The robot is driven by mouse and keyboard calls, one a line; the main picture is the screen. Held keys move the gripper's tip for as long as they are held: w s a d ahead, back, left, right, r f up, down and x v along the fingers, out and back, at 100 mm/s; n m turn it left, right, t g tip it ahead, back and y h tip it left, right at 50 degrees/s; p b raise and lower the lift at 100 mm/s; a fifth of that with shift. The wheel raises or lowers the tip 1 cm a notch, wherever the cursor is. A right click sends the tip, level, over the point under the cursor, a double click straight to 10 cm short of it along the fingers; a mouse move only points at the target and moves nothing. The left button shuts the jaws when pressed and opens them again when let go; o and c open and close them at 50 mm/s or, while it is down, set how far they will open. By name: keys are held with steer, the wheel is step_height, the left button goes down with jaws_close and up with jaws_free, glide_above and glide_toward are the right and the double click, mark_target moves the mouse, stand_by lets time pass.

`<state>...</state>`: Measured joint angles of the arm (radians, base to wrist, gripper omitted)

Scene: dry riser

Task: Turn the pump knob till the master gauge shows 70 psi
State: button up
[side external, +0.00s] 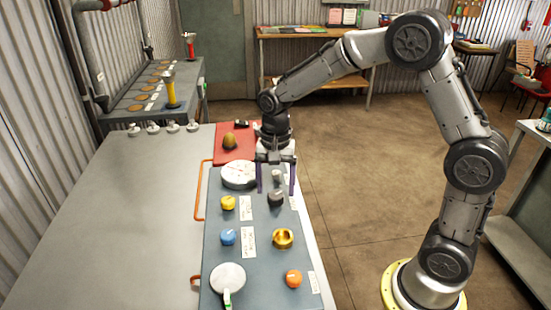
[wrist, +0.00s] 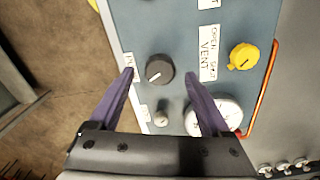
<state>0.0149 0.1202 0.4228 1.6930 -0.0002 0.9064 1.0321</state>
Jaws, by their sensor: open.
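A black knob with a white pointer line (wrist: 159,70) sits on the blue-grey panel (side external: 257,262), beside a partly hidden label. It also shows in the side view (side external: 275,200). My gripper (wrist: 161,75) is open and empty, its purple fingers spread on either side of the black knob in the wrist view. In the side view my gripper (side external: 276,192) points down over the knob; whether the fingertips touch the panel I cannot tell. A white round gauge (side external: 237,175) is at the panel's far end and is partly behind a finger in the wrist view (wrist: 228,112). Its reading is not legible.
The panel also holds a yellow knob marked vent (wrist: 243,56), a blue knob (side external: 228,237), a gold knob (side external: 283,239) and an orange knob (side external: 293,279). A second white dial (side external: 227,276) is at the near end. A small metal fitting (wrist: 162,118) stands near the black knob.

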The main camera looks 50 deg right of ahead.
mark_target(276, 195)
step_height(276, 195, up, 12)
steer(key=shift+f, duration=0.2)
steer(key=s+r+n+t, duration=0.2)
steer(key=s+r+t, duration=0.1)
steer(key=s+r, duration=0.65)
steer(key=s+f+n+t, duration=0.2)
steer(key=s+f+n, duration=0.7)
steer(key=s, duration=0.4)
steer(key=shift+a+n+t, duration=0.3)
steer(key=shift+n, duration=0.2)
